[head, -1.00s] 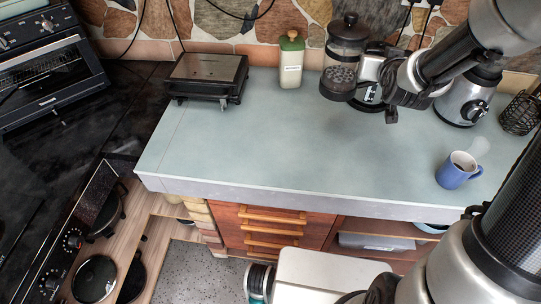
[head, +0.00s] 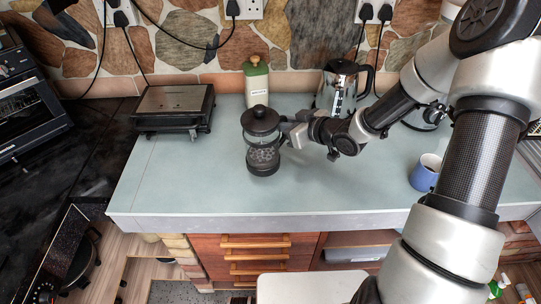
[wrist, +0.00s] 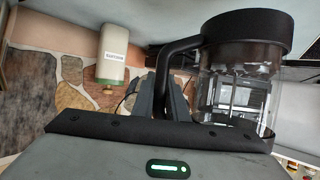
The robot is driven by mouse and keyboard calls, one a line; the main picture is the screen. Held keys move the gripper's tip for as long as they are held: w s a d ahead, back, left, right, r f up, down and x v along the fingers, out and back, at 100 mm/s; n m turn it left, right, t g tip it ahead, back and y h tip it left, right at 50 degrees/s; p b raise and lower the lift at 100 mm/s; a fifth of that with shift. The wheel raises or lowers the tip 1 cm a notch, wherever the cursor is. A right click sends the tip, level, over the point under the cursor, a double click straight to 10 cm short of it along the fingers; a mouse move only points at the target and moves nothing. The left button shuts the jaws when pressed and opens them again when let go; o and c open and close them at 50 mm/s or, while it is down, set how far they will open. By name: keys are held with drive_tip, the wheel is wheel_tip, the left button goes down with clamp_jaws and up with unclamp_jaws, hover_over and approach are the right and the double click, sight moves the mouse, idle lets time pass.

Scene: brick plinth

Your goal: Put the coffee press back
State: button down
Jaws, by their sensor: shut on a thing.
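The coffee press (head: 262,143) is a clear glass cylinder with a black domed lid, black base and black handle. In the head view it is upright over the left-middle of the counter, in front of the cream canister. I cannot tell whether its base touches the countertop. My gripper (head: 288,134) comes from the right and is shut on the press's handle. In the wrist view the press (wrist: 238,75) appears upside down at the right, with its handle running to my gripper's fingers (wrist: 153,98). The fingertips are partly hidden.
The pale green counter (head: 190,185) is clear in front. A black grill (head: 174,108) stands left, the cream canister (head: 257,88) behind the press. A steel kettle (head: 338,90) stands behind my arm, a blue mug (head: 424,173) at the right. A stone wall (head: 185,42) closes the back.

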wheel_tip(320, 180, down, 7)
drive_tip(key=shift+r, duration=0.1)
drive_tip(key=c, duration=1.8)
unclamp_jaws()
drive_tip(key=shift+o, duration=0.3)
drive_tip(key=shift+s+d, duration=0.1)
drive_tip(key=v, duration=1.1)
drive_tip(key=shift+s+d, duration=0.25)
drive_tip(key=shift+s, duration=0.05)
drive_tip(key=shift+r, duration=0.1)
